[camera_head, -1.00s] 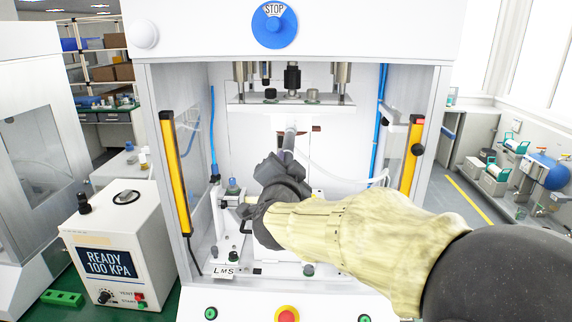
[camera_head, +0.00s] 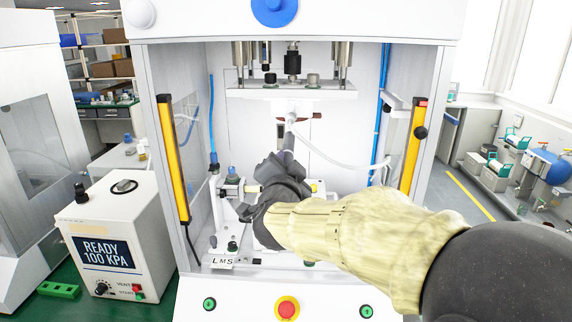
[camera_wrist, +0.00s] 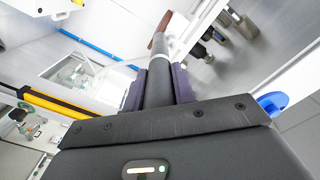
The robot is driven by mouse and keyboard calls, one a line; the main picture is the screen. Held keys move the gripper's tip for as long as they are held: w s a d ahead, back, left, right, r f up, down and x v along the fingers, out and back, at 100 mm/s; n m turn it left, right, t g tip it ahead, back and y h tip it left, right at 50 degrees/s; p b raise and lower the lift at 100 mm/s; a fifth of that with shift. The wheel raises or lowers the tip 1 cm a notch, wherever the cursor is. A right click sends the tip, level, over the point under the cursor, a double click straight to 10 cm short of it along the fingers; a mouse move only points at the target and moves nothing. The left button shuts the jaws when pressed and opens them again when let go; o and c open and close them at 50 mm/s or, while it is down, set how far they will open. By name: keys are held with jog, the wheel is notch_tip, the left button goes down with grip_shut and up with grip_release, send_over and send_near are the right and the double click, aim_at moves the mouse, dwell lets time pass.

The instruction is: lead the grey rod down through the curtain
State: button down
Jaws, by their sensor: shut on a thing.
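The light curtain's yellow bars stand at the left (camera_head: 173,160) and right (camera_head: 413,150) of the press opening. My gripper (camera_head: 284,160) is between them in the picture, in front of the white press interior. It is shut on the grey rod (camera_head: 289,143), which points up and away from me. In the wrist view, the rod (camera_wrist: 160,85) stands between the dark jaws (camera_wrist: 159,84). A pale collar and a brown crosspiece (camera_wrist: 160,28) show near its far end. My wrist and gripper hide the rod's lower part in the head view.
The press's upper plate (camera_head: 290,90) hangs above the rod. A white hose (camera_head: 335,160) runs right from near the rod's far end. A small fixture with a blue-topped part (camera_head: 233,173) stands left of my gripper. The control box (camera_head: 115,245) stands outside at left.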

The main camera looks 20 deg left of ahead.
notch_tip(320, 180, down, 8)
jog(key=b, duration=0.6)
jog(key=shift+b, duration=0.35)
notch_tip(320, 180, down, 9)
jog(key=b, duration=0.8)
dwell(0.4)
notch_tip(320, 180, down, 9)
jog(key=b, duration=0.8)
dwell(0.4)
jog(key=shift+f, duration=0.1)
